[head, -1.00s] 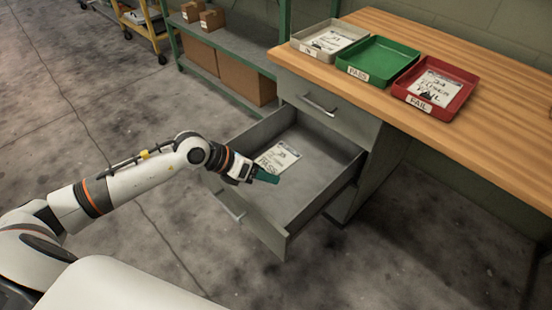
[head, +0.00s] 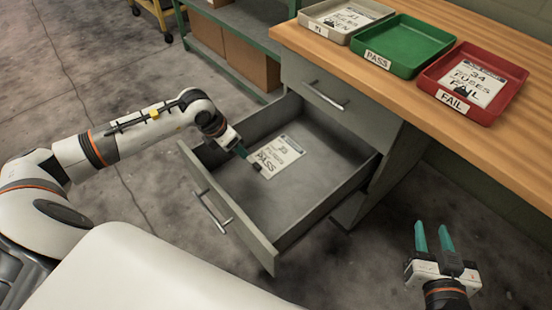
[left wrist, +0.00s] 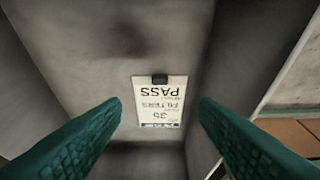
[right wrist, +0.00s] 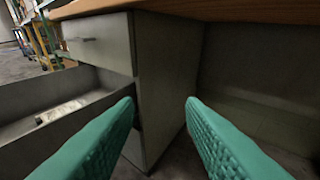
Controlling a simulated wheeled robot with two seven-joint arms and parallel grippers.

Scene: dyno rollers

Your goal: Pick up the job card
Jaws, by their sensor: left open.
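A white job card (head: 277,157) marked PASS lies flat on the floor of the open drawer (head: 310,183). A small dark clip or tab sits at its lower edge. In the left wrist view the card (left wrist: 159,105) shows upside down, reading FILTERS and PASS, between and beyond the fingertips. My left gripper (head: 241,151) is over the drawer, just left of the card and above it. It is open and empty, with teal fingers spread in the left wrist view (left wrist: 160,108). My right gripper (head: 433,238) is open and empty, out over the floor right of the drawer.
On the wooden bench stand a beige tray (head: 309,22) with a card, an empty green PASS tray (head: 405,62) and a red FAIL tray (head: 427,86) with a card. The drawer walls surround the card. A shelf with boxes (head: 252,66) stands behind.

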